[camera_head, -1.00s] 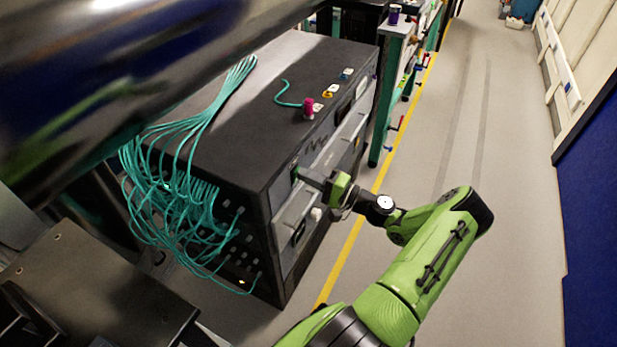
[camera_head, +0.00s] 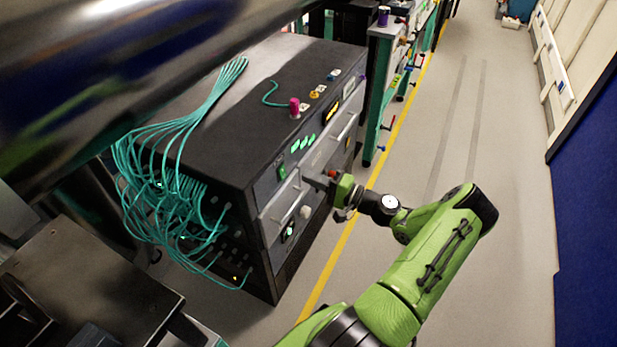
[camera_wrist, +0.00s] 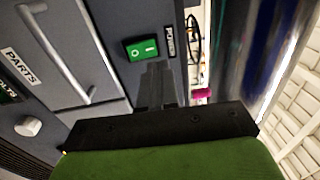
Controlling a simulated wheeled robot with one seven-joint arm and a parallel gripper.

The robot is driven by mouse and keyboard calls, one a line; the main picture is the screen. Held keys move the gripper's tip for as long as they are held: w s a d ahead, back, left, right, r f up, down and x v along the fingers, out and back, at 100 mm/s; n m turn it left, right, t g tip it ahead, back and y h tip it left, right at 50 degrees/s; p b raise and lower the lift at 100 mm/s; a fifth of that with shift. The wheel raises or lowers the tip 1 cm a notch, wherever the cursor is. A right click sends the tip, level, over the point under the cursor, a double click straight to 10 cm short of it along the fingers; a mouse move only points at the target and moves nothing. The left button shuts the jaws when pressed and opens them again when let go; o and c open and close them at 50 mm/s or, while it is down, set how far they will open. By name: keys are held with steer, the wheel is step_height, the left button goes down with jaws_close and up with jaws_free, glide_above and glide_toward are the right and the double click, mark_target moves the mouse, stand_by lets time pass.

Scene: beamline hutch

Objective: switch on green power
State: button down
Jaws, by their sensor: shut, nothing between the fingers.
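The green power switch (camera_head: 282,172) is on the front panel of the black instrument rack (camera_head: 250,150). In the wrist view the switch (camera_wrist: 141,48) is a lit green rocker beside a POWER label (camera_wrist: 170,41). My gripper (camera_head: 312,180) is shut and empty, just off the panel to the right of the switch. In the wrist view its dark fingertips (camera_wrist: 156,72) are below the switch, with a small gap seeming to lie between them. Green digits (camera_head: 303,142) and an amber display (camera_head: 332,110) glow on the panel.
Drawer handles (camera_head: 280,203) stick out from the panel, and a white knob (camera_wrist: 28,127) is near the PARTS drawer. Teal cables (camera_head: 175,190) hang off the rack's left side. The floor (camera_head: 450,150) to the right is clear.

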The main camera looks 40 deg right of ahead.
steer(key=p+v, duration=0.1)
steer(key=v, duration=0.6)
steer(key=shift+s+d+r, duration=0.15)
steer(key=shift+s+r, duration=0.15)
steer(key=shift+r, duration=0.45)
steer(key=w+a+r+n+g+p, duration=0.2)
steer(key=a+r+n+g, duration=0.3)
steer(key=a+g, duration=0.3)
steer(key=w+a+r+n+g+p, duration=0.3)
steer(key=a+r+n+g, duration=0.25)
steer(key=a, duration=0.55)
steer(key=s+a+r+n+h+p, duration=0.1)
steer(key=s+a+r+h+p, duration=0.1)
steer(key=s+a+r, duration=0.3)
steer(key=s+a+r+n+t+h+p, duration=0.1)
steer(key=s+a+r+h, duration=0.3)
steer(key=s+r, duration=0.7)
step_height(320, 180, up, 2)
steer(key=shift+s+a+r+n+p, duration=0.15)
steer(key=shift+s+a+n+p, duration=0.15)
steer(key=shift+a+n+p, duration=0.45)
